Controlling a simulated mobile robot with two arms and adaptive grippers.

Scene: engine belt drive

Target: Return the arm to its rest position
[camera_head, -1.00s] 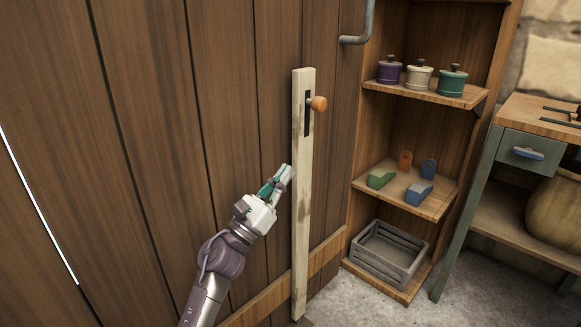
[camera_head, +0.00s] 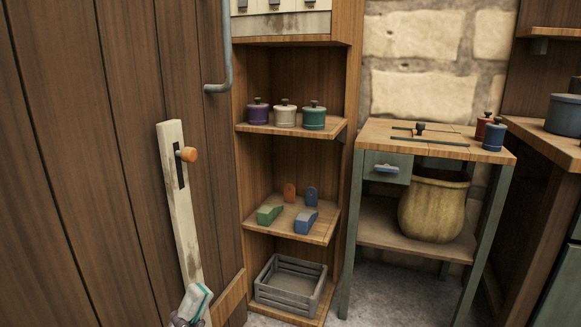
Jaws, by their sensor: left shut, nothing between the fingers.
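My left gripper (camera_head: 200,296) shows at the bottom edge of the head view, with its teal and white fingers shut and empty. Its tip is in front of the lower end of the pale upright board (camera_head: 183,215) on the brown plank wall. Whether it touches the board I cannot tell. Most of the left arm is below the picture. The board bears an orange knob (camera_head: 189,155) in a dark slot. My right gripper is not in view.
A wooden shelf unit (camera_head: 291,130) holds lidded pots, small blocks and a grey crate (camera_head: 290,286). A green-legged table (camera_head: 405,133) with a drawer and a large yellowish pot (camera_head: 432,208) stands to the right. Grey floor shows between them.

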